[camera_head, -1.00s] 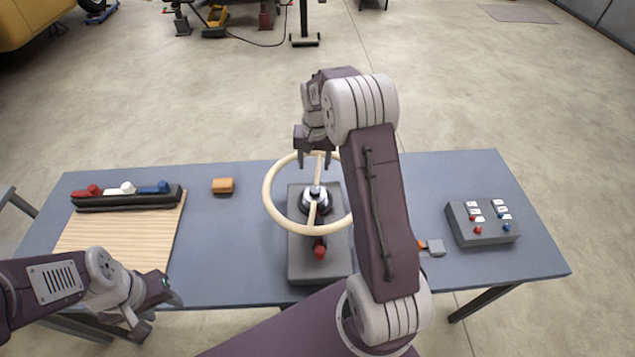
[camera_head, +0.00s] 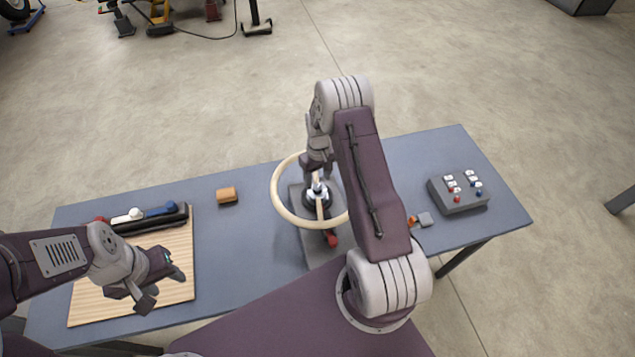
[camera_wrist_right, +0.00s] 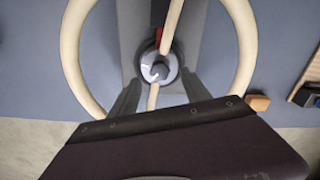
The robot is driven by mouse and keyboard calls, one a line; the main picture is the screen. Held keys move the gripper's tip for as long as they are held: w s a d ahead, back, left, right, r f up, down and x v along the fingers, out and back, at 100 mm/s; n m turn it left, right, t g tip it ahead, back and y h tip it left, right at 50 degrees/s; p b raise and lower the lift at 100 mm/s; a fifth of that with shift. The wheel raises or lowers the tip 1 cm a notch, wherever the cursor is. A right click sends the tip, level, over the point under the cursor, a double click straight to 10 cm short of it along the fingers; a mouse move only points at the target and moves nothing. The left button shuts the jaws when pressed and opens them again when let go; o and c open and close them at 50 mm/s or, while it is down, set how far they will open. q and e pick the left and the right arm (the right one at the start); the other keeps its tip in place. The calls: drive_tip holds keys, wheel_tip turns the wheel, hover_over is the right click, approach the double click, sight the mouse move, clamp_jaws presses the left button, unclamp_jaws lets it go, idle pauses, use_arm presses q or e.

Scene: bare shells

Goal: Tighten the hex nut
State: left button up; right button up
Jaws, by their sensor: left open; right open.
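The hex nut appears to sit at the hub in the middle of a cream steering wheel (camera_head: 279,206); the light hub piece shows below my right gripper (camera_head: 320,178) and in the right wrist view (camera_wrist_right: 158,70). The wheel stands on a grey base (camera_head: 313,243) on the table. My right gripper is open just above the hub, with its two fingers (camera_wrist_right: 161,82) apart on either side of the hub in the wrist view. Whether they touch the nut cannot be told. My left gripper (camera_head: 166,287) is open and empty over the wooden board.
A wooden board (camera_head: 95,303) and a dark tray (camera_head: 150,224) with coloured tools lie at the left. A grey button box (camera_head: 460,196) and a small grey tag (camera_head: 425,219) are at the right.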

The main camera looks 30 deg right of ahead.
sight(318, 188)
wheel_tip(318, 188, down, 4)
drive_tip(key=shift+r+p, duration=0.1)
drive_tip(key=shift+p, duration=0.55)
drive_tip(key=shift+d+f, duration=0.15)
drive_tip(key=shift+f, duration=0.25)
use_arm(q)
drive_tip(key=shift+d+r, duration=0.2)
drive_tip(key=shift+r, duration=0.85)
drive_tip(key=shift+a, duration=0.1)
